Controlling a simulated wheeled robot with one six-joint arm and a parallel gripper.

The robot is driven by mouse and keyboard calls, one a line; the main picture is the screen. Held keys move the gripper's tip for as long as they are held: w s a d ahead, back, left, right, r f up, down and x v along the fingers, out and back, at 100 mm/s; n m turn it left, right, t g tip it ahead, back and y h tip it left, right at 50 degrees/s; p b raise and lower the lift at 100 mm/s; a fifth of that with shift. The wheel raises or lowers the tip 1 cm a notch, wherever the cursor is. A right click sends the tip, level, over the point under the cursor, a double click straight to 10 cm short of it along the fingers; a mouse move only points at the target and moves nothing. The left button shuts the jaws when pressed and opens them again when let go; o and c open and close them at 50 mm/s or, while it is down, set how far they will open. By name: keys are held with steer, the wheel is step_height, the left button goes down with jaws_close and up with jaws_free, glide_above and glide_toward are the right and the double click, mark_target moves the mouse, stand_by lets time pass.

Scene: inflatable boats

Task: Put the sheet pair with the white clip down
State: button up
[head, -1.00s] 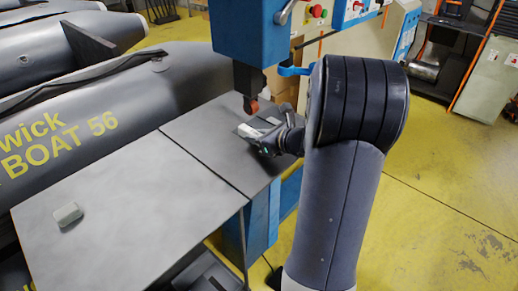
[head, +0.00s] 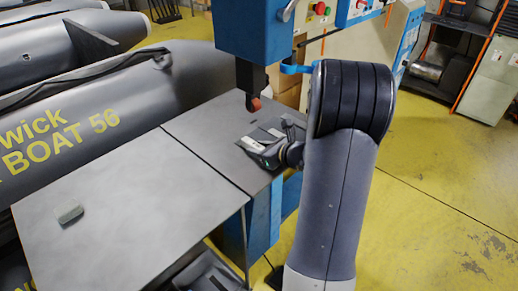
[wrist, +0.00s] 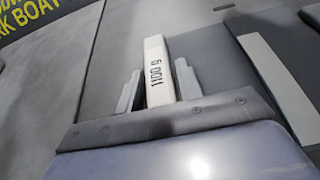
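A white clip marked "1100 g" (wrist: 158,75) stands out between the two pale fingers of my gripper (wrist: 159,82) in the wrist view. The fingers lie close along both sides of the clip. Whether they press on it or stand slightly apart from it is unclear. In the head view my gripper (head: 272,147) is low over the right part of the grey table. Dark grey sheet material with a pale strip (wrist: 275,80) shows right of the clip. My gripper hides much of the sheet pair, and I cannot tell whether it touches the table.
The grey table (head: 150,190) has a seam across it. A small grey block (head: 70,214) lies on its left part. A blue machine (head: 250,30) with a red-orange tip (head: 254,103) hangs above the gripper. A grey inflatable boat (head: 130,100) lies behind the table.

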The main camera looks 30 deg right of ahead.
steer(key=shift+o, duration=1)
steer(key=shift+r, duration=0.15)
steer(key=shift+s+d+r, duration=0.1)
steer(key=shift+s+r, duration=0.05)
steer(key=shift+s, duration=0.1)
steer(key=v, duration=1.1)
steer(key=shift+s, duration=0.2)
steer(key=shift+w, duration=0.1)
